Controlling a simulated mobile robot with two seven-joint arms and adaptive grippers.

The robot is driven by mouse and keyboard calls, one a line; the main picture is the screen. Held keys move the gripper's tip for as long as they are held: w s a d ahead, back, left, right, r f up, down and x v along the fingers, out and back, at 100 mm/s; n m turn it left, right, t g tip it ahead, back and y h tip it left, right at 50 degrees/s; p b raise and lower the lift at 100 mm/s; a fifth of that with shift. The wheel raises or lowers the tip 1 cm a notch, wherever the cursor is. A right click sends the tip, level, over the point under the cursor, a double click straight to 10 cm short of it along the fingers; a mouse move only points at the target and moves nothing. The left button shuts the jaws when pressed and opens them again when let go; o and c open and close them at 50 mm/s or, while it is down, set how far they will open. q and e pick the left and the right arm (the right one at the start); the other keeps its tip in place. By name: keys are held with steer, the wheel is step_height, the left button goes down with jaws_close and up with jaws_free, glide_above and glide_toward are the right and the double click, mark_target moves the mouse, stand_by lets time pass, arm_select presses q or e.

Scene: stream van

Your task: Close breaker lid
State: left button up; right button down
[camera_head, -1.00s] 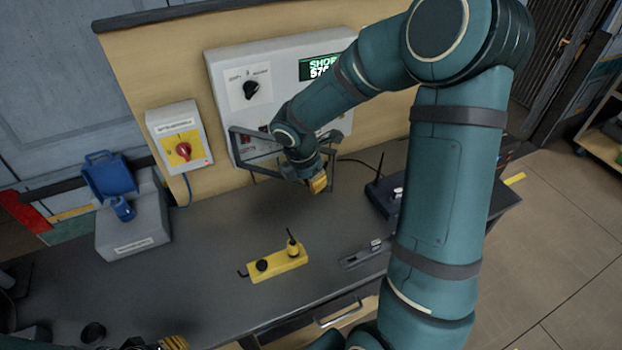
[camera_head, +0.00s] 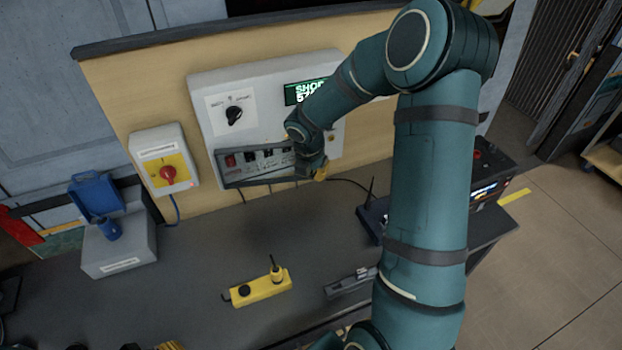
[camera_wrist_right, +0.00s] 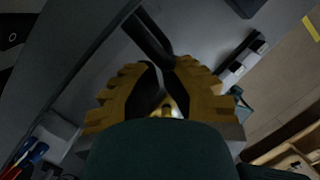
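The breaker lid (camera_head: 262,181) is a dark-framed, see-through cover low on the white control box (camera_head: 262,84). In the head view it lies over the row of breaker switches, close to the box face; I cannot tell whether it touches fully. My right gripper (camera_head: 320,173) is at the lid's right end, partly hidden by its own wrist. In the right wrist view its yellow fingers (camera_wrist_right: 160,85) are together with a dark bar just beyond, and nothing is clearly held. My left gripper (camera_head: 168,346) barely shows at the bottom edge.
A blue-lidded socket (camera_head: 96,195) stands on the bench (camera_head: 190,285). A yellow block (camera_head: 260,287) lies mid-bench, with a dark device (camera_head: 373,219) to its right.

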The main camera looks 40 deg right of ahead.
mark_target(313, 172)
steer(key=w+d, duration=0.1)
steer(key=w+d+n, duration=0.1)
steer(key=shift+w, duration=0.4)
arm_select(q)
steer(key=shift+r, duration=0.2)
arm_select(e)
steer(key=shift+w+d, duration=0.7)
steer(key=shift+w, duration=0.35)
